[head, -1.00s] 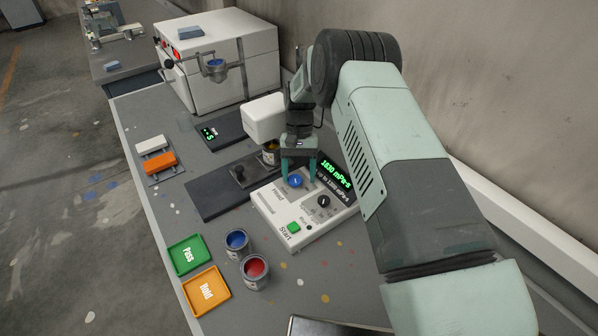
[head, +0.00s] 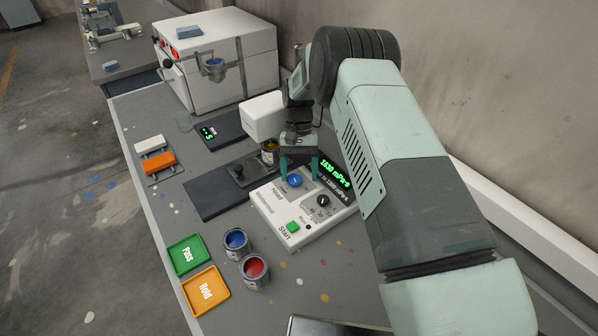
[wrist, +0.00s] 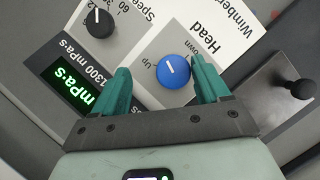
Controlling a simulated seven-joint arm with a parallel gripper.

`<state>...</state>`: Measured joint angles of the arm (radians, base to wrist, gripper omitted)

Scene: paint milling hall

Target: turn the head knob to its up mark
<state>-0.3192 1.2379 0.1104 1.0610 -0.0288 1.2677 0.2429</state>
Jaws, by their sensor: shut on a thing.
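The head knob (head: 295,181) is a round blue knob on the white control panel (head: 266,206). In the wrist view the blue knob (wrist: 173,72) carries a short white pointer line slanting to the upper left. In the wrist view my gripper (wrist: 160,68) shows the right finger close against the knob.
A black speed knob (head: 323,201), a green Start button (head: 293,227) and a lit green display (head: 336,174) share the panel. The white viscometer head (head: 264,117) stands close behind my gripper. Blue (head: 236,240) and red (head: 254,268) paint cans stand in front.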

